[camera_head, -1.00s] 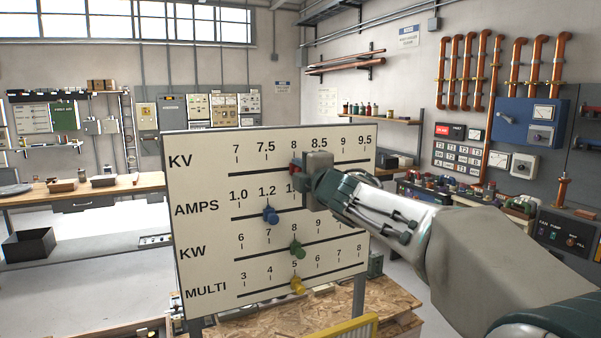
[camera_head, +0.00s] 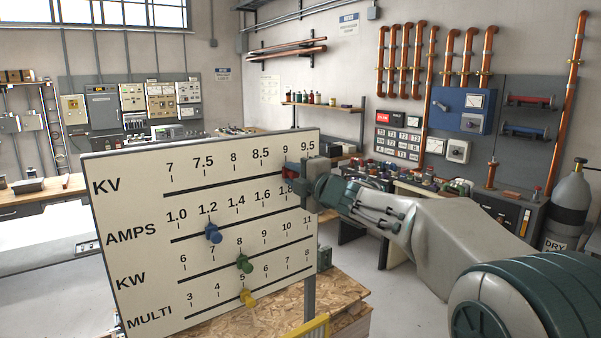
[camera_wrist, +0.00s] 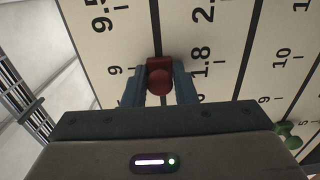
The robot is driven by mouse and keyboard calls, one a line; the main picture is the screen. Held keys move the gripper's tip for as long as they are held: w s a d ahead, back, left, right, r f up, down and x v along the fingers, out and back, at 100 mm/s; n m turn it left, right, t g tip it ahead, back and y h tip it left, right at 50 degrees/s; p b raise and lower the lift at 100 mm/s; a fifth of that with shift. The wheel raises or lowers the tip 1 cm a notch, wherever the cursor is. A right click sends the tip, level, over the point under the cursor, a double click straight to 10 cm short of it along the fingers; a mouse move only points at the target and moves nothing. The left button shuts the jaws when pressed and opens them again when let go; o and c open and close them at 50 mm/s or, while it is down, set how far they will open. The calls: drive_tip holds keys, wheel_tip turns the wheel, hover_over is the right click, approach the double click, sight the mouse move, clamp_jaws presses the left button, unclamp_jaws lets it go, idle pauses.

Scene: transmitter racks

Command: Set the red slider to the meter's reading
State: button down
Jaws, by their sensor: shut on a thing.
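The white slider board (camera_head: 140,215) stands in front of me with scales marked KV, AMPS, KW and MULTI. The red slider (camera_head: 290,170) is on the top KV track, close to the 9 mark. My gripper (camera_head: 302,172) is shut on it from the right, hiding part of it. In the wrist view, the red knob (camera_wrist: 159,80) sits between the two blue-grey fingers (camera_wrist: 160,88), near the 9 tick. Several dial meters show on the back wall, one on a blue panel (camera_head: 475,100) and one white (camera_head: 435,145). Their readings are too small to tell.
Blue (camera_head: 213,233), green (camera_head: 244,263) and yellow (camera_head: 247,297) sliders sit on the lower tracks. A wooden surface (camera_head: 320,295) lies behind the board. A gas cylinder (camera_head: 569,200) stands at the far right.

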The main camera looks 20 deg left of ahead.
drive_tip(key=c, duration=1.3)
unclamp_jaws()
drive_tip(key=shift+s+d, duration=0.25)
drive_tip(key=shift+d, duration=0.15)
drive_tip(key=b+v, duration=0.3)
drive_tip(key=v, duration=1)
drive_tip(key=shift+a+b, duration=0.1)
drive_tip(key=shift+b, duration=0.2)
